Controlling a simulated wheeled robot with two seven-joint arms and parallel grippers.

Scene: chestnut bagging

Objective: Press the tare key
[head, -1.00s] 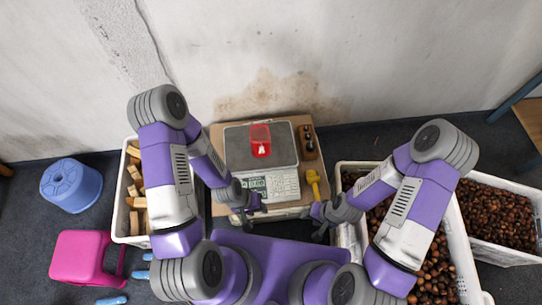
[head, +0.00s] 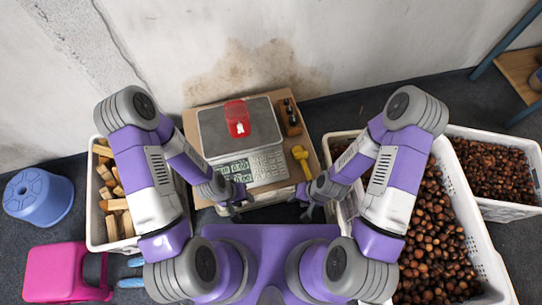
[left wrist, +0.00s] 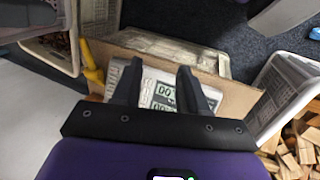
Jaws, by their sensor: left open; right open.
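The scale (head: 240,125) stands on a wooden board, with a grey weighing plate and a front panel of keys (head: 268,166) beside a lit display (head: 234,169). A red container (head: 237,118) sits on the plate. My left gripper (head: 236,212) is open and empty at the front left edge of the scale, near the display. In the left wrist view my left gripper's fingers (left wrist: 158,88) are spread over the panel, hiding part of it, and the display (left wrist: 166,98) shows between them. My right gripper (head: 304,212) is open and empty to the right, in front of the board. The tare key cannot be singled out.
A yellow tool (head: 301,160) and a dark block with holes (head: 289,118) lie right of the scale. A white crate of wood pieces (head: 97,232) stands left. Crates of chestnuts (head: 428,225) stand right. A blue stool (head: 38,197) and pink stool (head: 62,272) are on the floor.

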